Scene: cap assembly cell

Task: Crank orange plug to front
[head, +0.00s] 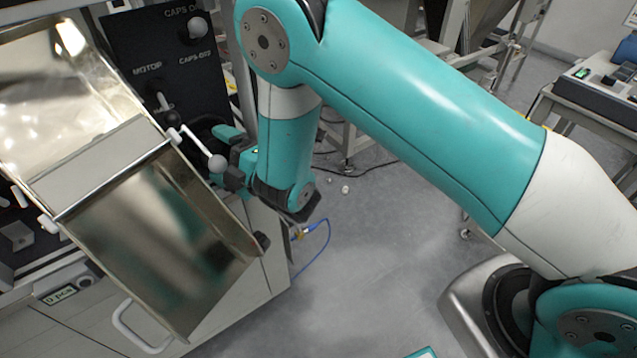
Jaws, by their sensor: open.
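A white crank (195,146) with a round pale knob (217,163) sticks out beside the metal chute, below the black control panel. My gripper (225,170) is at the end of the teal arm, just right of the knob. It is open, with its dark fingers close to the knob. I cannot tell whether they touch it. I do not make out an orange plug in this view; the chute and machine front hide much of the inside.
A shiny metal chute (160,240) slopes down at the left, close to my gripper. The black control panel (165,50) with knobs stands behind it. A blue cable (322,247) hangs at the cabinet's right side. The grey floor in the middle is mostly free.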

